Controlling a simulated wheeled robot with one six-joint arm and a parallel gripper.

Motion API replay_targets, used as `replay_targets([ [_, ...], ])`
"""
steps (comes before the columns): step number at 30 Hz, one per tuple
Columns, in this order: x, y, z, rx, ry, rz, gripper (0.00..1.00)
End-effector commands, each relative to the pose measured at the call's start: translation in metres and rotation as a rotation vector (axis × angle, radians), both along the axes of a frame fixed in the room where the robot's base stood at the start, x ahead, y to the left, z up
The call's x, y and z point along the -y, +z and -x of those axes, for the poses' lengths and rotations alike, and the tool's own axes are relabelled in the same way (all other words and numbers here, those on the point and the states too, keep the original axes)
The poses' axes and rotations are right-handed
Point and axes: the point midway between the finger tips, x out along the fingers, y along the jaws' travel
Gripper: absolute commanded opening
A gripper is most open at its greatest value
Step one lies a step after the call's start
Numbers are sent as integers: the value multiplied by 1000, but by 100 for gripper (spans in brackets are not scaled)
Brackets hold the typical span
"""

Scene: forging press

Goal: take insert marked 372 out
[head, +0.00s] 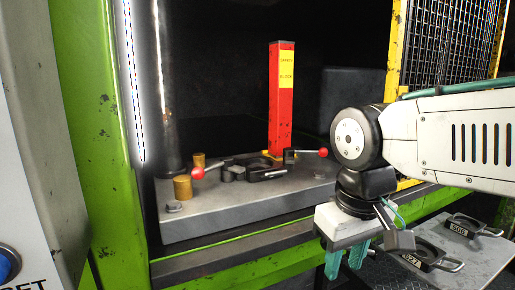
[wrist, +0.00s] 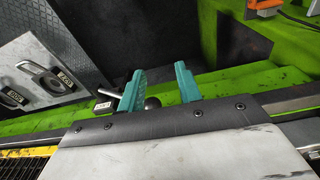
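In the head view a dark ring-shaped insert with a handle (head: 262,168) sits on the grey press bed (head: 240,217). No number is readable on it, so I cannot confirm it is 372. A red-knobbed lever (head: 198,173) is at its left and another (head: 323,152) at its right. My gripper (head: 347,260) hangs in front of the bed's right end, well apart from the insert.
A red safety block (head: 281,100) stands upright on the bed behind the insert. Brass-coloured posts (head: 182,188) stand at the left. A green press frame (head: 95,130) and yellow mesh guard (head: 450,45) flank the opening.

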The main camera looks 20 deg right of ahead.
Motion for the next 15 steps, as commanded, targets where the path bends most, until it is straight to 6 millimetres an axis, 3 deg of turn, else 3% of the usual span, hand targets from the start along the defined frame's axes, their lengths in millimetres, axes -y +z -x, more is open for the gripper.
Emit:
replay_targets([
  [9,-25,94,-109,-50,75,80,34],
  [15,-50,133,-172,-72,107,129,34],
])
